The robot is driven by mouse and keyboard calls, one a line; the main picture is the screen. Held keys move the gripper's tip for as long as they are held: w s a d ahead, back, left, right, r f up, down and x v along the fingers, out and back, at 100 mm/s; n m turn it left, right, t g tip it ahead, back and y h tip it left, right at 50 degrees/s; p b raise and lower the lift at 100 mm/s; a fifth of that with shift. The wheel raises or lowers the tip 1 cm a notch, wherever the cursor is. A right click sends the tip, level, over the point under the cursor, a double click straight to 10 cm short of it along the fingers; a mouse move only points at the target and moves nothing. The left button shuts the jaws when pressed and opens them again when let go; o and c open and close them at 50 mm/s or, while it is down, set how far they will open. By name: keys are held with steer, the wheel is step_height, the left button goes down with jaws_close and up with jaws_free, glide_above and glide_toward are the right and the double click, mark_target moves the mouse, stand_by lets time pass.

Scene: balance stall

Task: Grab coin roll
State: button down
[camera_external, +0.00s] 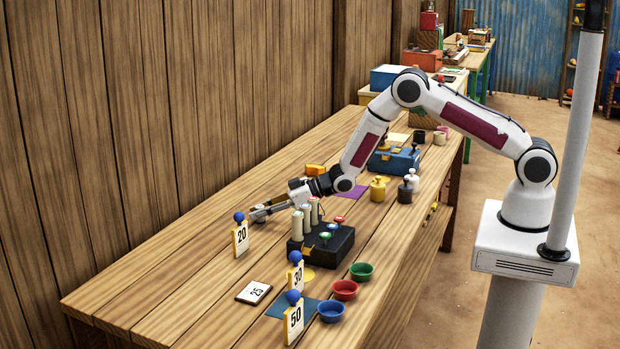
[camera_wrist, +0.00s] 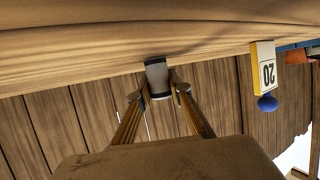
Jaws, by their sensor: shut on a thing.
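My gripper (camera_external: 258,212) reaches low over the far left part of the table, just right of the "20" sign. In the wrist view, my gripper (camera_wrist: 158,93) is shut on a short grey cylinder with dark ends, which I take as the coin roll (camera_wrist: 157,74). The roll sits between the two fingertips, close to the wooden tabletop; whether it touches the wood is unclear.
The "20" sign (camera_external: 241,238) with a blue ball stands close to my gripper; it also shows upside down in the wrist view (camera_wrist: 263,68). A black box (camera_external: 322,247) with cream cylinders and coloured knobs is to the right. Bowls, including a red one (camera_external: 345,290), stand nearer the front.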

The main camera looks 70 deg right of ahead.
mark_target(259, 206)
steer(key=shift+r, duration=0.15)
steer(key=shift+r, duration=4.9)
